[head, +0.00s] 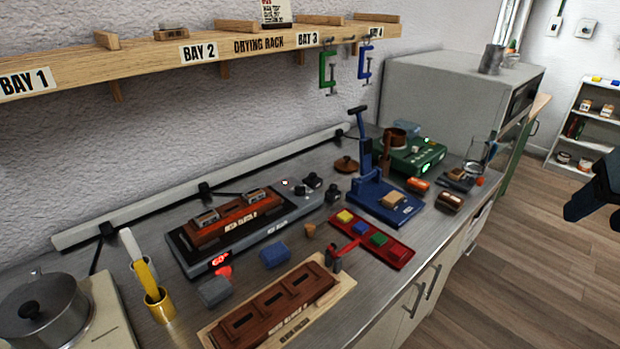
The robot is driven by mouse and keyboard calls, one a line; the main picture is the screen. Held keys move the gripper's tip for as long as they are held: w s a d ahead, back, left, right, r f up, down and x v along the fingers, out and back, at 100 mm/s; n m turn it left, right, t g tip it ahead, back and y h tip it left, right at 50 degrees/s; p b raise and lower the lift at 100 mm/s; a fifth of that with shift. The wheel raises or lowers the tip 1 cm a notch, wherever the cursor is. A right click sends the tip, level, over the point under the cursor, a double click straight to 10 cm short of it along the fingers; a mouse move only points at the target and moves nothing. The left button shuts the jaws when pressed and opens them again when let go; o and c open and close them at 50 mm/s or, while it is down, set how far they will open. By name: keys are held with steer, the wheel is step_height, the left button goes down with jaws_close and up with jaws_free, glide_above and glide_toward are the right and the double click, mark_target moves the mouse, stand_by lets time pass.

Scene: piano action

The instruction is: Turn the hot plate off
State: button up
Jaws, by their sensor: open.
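A long dark heated plate (184,258) in a grey housing lies on the steel bench, left of centre. Its front edge has a lit red display (220,260) that seems to read about 60. A red-brown wooden block (236,222) with small metal-topped pieces sits on it. Controls (300,188) are at the housing's right end, with a small light spot; their labels are too small to read. My gripper (578,206) shows partly at the right edge, dark, open and empty, over the floor and far from the plate. The rest of it is out of frame.
A blue press (368,188), a green unit (412,158) with a lit green display, and a red tray (380,242) of coloured blocks stand to the right. A pot (42,310) is at lower left. The drying rack (140,62) overhangs the bench, with clamps hanging.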

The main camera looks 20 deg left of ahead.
steer(key=shift+o, duration=0.2)
steer(key=w+a+r+m+g+y, duration=0.1)
steer(key=w+a+r, duration=0.2)
steer(key=w, duration=0.3)
steer(key=shift+w+a+m, duration=0.2)
steer(key=shift+w+m, duration=0.1)
steer(key=w+a+m+g, duration=0.3)
steer(key=w+a+m, duration=0.2)
steer(key=w+a, duration=1.25)
steer(key=m+g+h, duration=0.1)
steer(key=m+g, duration=0.1)
steer(key=m, duration=0.3)
glide_above(300, 189)
step_height(300, 189, down, 12)
steer(key=f, duration=1.4)
steer(key=shift+w+a, duration=0.1)
steer(key=shift+w, duration=0.2)
steer(key=shift+c, duration=0.3)
